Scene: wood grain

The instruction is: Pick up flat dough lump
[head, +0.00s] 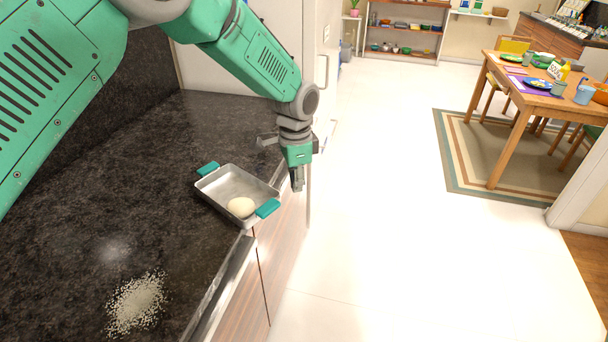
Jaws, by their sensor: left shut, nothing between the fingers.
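A pale, rounded dough lump (241,207) lies inside a grey metal baking tray (222,186) with teal handles, toward its near right corner. The tray sits on the dark stone counter close to the counter's edge. My left gripper (298,187) points down, to the right of the tray and out past the counter's edge. It is shut and empty, apart from the dough and above the floor. My right gripper is not in view.
White grains (137,303) are scattered on the near part of the counter (130,190). A white cabinet or appliance (250,60) stands behind the counter. A wooden dining table (530,95) with dishes stands far right on a rug. The white floor between is clear.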

